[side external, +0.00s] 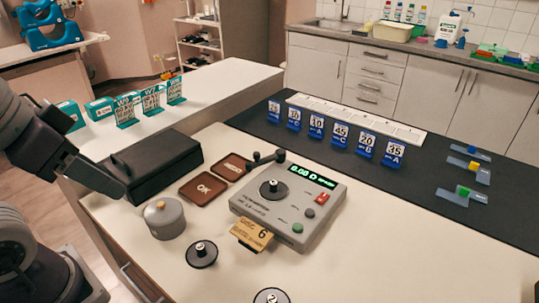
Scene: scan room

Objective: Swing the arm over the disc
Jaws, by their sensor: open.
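A grey meter box (290,215) stands on the white table. The box's green display reads about 0.00. A tan card marked DISC 6 (251,234) is at its front. My gripper (108,184) is at the left, in front of the black case and well apart from the box. It is open, with nothing seen in it; part of it is hidden.
A black case (150,165), a grey lidded pot (163,218), and brown tiles, one marked OK (203,188), lie left of the box. Loose black discs (201,254) lie in front. Blue numbered stands (338,134) line the black mat behind. The table's right side is clear.

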